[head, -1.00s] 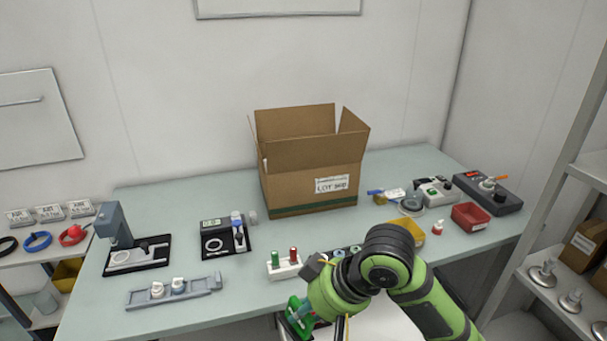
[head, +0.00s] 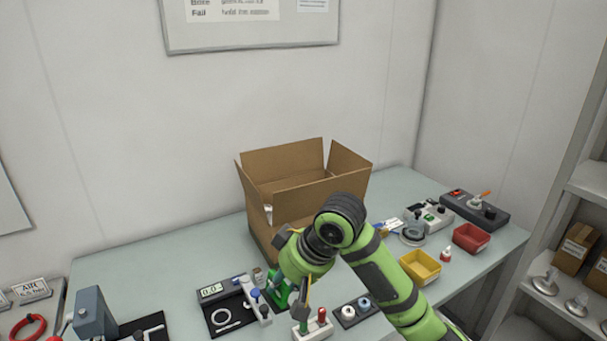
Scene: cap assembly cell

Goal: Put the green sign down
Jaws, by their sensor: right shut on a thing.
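The green sign (head: 277,293) shows as a small green piece below the wrist of my right arm, in front of the open cardboard box. My right gripper (head: 285,288) is shut on it. The wrist and forearm hide most of the fingers and much of the sign, so I cannot tell whether its lower edge touches the table. My left gripper is not in view.
The cardboard box (head: 262,222) stands open behind my gripper. A black tray with a gauge (head: 222,312) is close on the left. A white holder with red and green pegs (head: 313,331) is in front. Yellow (head: 420,267) and red (head: 471,238) bins stand on the right.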

